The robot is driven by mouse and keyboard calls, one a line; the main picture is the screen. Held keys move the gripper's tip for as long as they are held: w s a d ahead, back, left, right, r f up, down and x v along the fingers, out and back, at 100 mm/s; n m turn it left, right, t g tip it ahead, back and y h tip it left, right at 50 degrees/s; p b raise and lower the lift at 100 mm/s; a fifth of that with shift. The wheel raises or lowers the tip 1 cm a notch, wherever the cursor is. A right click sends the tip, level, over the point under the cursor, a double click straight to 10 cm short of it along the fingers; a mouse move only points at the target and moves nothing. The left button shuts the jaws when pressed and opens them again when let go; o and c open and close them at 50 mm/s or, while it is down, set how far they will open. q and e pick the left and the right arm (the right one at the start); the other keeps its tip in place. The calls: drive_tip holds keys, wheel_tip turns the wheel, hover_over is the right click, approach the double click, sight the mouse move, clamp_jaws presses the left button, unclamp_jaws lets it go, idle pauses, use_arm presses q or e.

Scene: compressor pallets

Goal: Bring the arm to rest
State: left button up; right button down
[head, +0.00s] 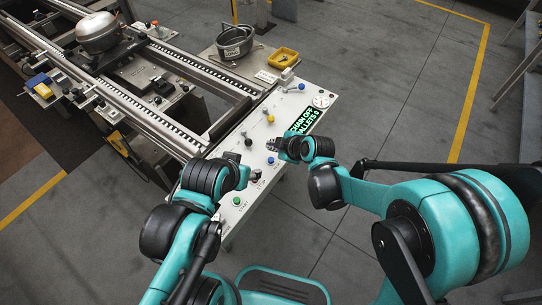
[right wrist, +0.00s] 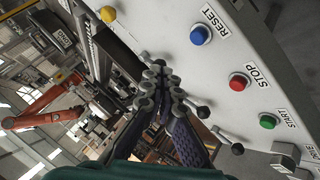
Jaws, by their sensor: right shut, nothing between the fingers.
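My right gripper (head: 274,145) is over the white control panel (head: 235,214) in the head view, beside the lit display. In the right wrist view its fingers (right wrist: 160,85) are together with nothing between them. The panel's blue button (right wrist: 200,35), red button (right wrist: 239,82) and green button (right wrist: 268,121) lie to the right of the fingers there. My left arm comes in from the left and its wrist (head: 236,177) is near the panel's left edge.
The display (head: 305,121) reads "CHAIN OFF" above a pallets line. Levers with a yellow knob (head: 270,118) and a black knob (head: 248,142) stand up from the panel. A yellow tray (head: 283,57) and a compressor part (head: 235,42) sit behind. Open floor lies right.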

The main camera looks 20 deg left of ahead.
idle(0.8)
drive_tip(key=s+d+r+m+t+h, duration=0.1)
drive_tip(key=s+d+r+m+h, duration=0.2)
drive_tip(key=d, duration=0.5)
drive_tip(key=s+d+r+m, duration=0.3)
drive_tip(key=d+m, duration=0.3)
drive_tip(key=d, duration=0.2)
drive_tip(key=s+d+r+m+t+h, duration=0.1)
drive_tip(key=s+d+r+m+h, duration=0.2)
drive_tip(key=d, duration=0.5)
drive_tip(key=s+d+m+h, duration=0.1)
drive_tip(key=s+d+m, duration=0.6)
drive_tip(key=d, duration=0.1)
drive_tip(key=shift+s+g, duration=0.2)
drive_tip(key=shift+g, duration=0.1)
drive_tip(key=shift+d+f, duration=0.1)
